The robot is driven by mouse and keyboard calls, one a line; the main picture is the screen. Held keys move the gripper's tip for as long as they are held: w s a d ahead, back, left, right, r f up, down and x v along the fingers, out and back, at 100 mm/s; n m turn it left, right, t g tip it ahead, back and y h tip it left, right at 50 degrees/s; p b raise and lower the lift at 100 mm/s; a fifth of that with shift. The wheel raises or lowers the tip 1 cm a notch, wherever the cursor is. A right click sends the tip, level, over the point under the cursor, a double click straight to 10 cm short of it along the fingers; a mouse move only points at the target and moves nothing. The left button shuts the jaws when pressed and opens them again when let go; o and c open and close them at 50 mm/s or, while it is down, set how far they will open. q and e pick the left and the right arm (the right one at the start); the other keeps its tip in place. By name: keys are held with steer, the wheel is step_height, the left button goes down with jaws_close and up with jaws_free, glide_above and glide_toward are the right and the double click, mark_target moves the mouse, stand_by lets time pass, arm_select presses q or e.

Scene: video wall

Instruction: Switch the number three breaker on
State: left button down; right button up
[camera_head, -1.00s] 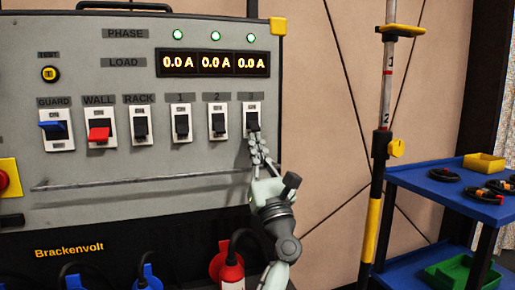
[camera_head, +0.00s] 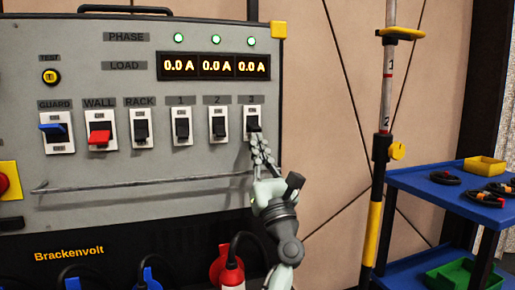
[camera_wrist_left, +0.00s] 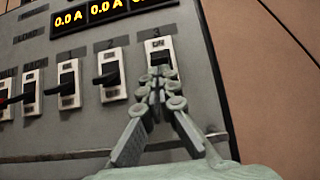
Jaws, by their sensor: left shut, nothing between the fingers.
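The number three breaker (camera_head: 252,124) is the rightmost switch in the row on the grey panel, a black lever in a white plate under the label 3. It also shows in the left wrist view (camera_wrist_left: 159,55), its lower part hidden behind my fingers. My left gripper (camera_head: 257,138) is shut and empty, its fingertips at the lower edge of the number three lever. I cannot tell whether they touch it. In the left wrist view the closed fingertips (camera_wrist_left: 158,76) overlap the lever. My right gripper is not in view.
The number two breaker (camera_head: 217,126) and number one breaker (camera_head: 181,126) sit to the left, with rack, red wall and blue guard switches beyond. A horizontal rail (camera_head: 130,183) runs below. A striped pole (camera_head: 383,110) and a blue shelf (camera_head: 430,184) stand at the right.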

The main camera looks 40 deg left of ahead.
arm_select(q)
steer(key=s+d+f, duration=0.4)
steer(key=d+f, duration=0.1)
steer(key=d, duration=0.4)
steer(key=shift+s+f, duration=0.2)
steer(key=shift+s, duration=0.2)
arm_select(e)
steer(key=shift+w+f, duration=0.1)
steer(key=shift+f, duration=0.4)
arm_select(q)
steer(key=shift+d, duration=0.1)
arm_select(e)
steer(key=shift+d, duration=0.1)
